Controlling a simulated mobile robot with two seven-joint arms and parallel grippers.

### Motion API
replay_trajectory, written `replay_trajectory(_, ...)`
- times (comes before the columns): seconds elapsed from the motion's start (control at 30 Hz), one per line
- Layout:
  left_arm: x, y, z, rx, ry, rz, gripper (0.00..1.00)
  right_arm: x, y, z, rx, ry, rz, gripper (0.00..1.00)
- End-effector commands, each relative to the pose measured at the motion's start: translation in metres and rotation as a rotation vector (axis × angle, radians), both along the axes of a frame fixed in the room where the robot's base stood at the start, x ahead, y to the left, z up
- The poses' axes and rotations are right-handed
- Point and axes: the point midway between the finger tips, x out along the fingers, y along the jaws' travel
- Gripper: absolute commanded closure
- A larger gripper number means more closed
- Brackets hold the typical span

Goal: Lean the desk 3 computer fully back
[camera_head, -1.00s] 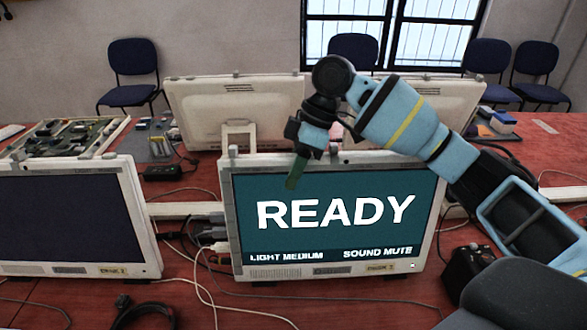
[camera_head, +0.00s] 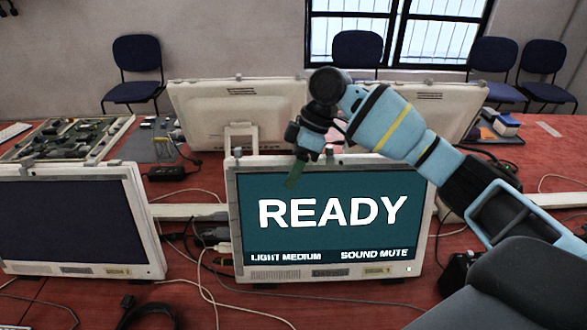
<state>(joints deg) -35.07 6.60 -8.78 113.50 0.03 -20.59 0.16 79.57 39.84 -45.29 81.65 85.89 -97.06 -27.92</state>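A cream-framed computer (camera_head: 332,279) stands front centre, its teal screen reading READY, LIGHT MEDIUM and SOUND MUTE. A small label on its lower right frame is too blurred to read surely. It stands near upright. My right gripper (camera_head: 294,174) reaches in from the right, over the computer's top edge. Its dark green fingertip hangs in front of the upper left part of the screen, pointing down. The fingers overlap edge-on, so their opening is unclear. Whether they touch the frame is also unclear. My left gripper is out of view.
A second computer (camera_head: 66,217) with a dark screen stands at left. Two computers seen from behind (camera_head: 235,109) stand across the red table. A circuit board tray (camera_head: 70,135) lies back left. Cables (camera_head: 207,272) run between the front computers. A black box (camera_head: 455,272) sits right of the READY computer.

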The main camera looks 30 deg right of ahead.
Motion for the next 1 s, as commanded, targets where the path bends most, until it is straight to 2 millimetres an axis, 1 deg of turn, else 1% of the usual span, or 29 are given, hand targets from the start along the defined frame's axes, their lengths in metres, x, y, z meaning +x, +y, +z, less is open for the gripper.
replay_trajectory(0.03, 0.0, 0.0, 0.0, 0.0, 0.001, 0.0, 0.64, 0.0, -0.001, -0.003, -0.003, 0.003, -0.004, 0.47)
replay_trajectory(0.07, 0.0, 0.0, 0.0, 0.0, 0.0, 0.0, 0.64, 0.0, -0.001, -0.003, -0.003, 0.005, -0.003, 0.43)
replay_trajectory(0.1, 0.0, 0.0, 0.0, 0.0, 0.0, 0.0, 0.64, 0.0, -0.001, -0.003, -0.003, 0.005, -0.003, 0.42)
replay_trajectory(0.43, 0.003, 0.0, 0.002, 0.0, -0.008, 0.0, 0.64, -0.001, 0.0, -0.002, -0.002, 0.006, 0.001, 0.42)
replay_trajectory(0.53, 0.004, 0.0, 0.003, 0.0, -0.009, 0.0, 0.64, -0.001, -0.002, 0.002, -0.002, 0.006, 0.001, 0.42)
replay_trajectory(0.67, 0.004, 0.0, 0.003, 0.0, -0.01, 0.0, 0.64, -0.001, -0.008, 0.016, -0.001, 0.005, 0.0, 0.42)
replay_trajectory(0.9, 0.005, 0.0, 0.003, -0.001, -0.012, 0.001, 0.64, 0.0, -0.024, 0.051, -0.001, 0.003, -0.001, 0.42)
replay_trajectory(1.0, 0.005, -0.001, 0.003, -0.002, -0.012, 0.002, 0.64, -0.001, -0.029, 0.061, -0.001, 0.005, -0.001, 0.42)
